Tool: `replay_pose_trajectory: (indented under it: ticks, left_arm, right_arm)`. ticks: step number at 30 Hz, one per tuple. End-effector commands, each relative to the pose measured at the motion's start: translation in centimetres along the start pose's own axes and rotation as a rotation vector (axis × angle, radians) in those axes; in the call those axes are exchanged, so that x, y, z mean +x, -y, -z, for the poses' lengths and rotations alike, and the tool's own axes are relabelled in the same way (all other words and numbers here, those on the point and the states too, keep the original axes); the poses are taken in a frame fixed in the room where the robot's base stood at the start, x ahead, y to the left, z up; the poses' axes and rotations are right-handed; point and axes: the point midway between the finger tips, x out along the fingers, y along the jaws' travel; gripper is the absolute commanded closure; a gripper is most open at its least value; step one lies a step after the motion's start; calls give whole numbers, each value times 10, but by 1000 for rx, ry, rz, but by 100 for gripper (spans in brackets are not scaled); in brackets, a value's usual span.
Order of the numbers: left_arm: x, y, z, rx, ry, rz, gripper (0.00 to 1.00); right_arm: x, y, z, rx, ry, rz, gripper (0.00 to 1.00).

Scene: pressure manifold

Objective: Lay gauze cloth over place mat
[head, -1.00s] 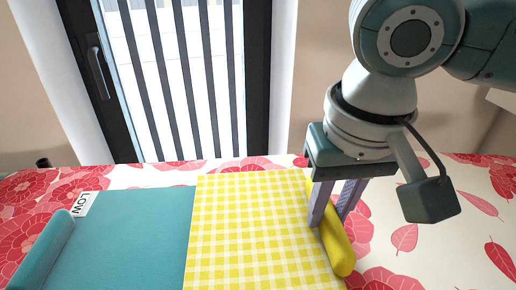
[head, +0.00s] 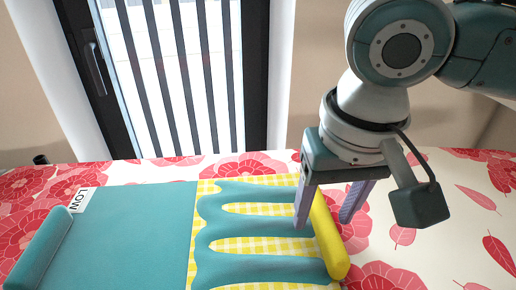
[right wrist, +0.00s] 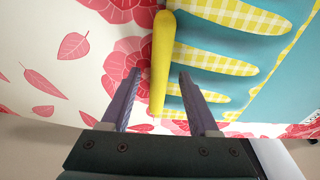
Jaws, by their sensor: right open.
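A yellow-and-white checked sheet (head: 262,246) and a teal sheet (head: 130,235) lie together on the table. Wavy teal bands cut across the checked area, leaving yellow strips between them; both also show in the right wrist view. I cannot tell which sheet is the gauze cloth and which the place mat. A yellow rounded bar (head: 331,245) lies along the checked area's right edge. My right gripper (head: 323,225) is open, its fingers on either side of the bar. The right wrist view shows the bar (right wrist: 162,60) between them, with gaps. My left gripper is not in view.
A teal rounded bar (head: 40,250) lies along the teal sheet's left edge, near a "LOW" label (head: 80,200). The red floral table (head: 440,235) is clear on the right. A barred glass door (head: 180,80) stands behind the table.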

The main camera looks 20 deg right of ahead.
Motion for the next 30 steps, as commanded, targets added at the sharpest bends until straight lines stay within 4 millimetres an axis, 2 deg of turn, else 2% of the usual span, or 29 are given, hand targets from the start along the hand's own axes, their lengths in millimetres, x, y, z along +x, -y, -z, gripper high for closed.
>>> replay_pose_trajectory:
  ticks: [5,12,18,26,30]
  left_arm:
    - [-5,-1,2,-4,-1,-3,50]
    - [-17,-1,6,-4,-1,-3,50]
    - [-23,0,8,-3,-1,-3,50]
    - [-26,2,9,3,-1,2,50]
    - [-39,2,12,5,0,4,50]
  right_arm:
    - [-14,0,0,0,0,1,39]
    - [-64,1,1,-1,-3,3,39]
    - [-93,0,1,0,-2,2,39]
    - [-100,4,-4,-23,1,16,39]
    - [-99,28,-23,-144,-2,109,39]
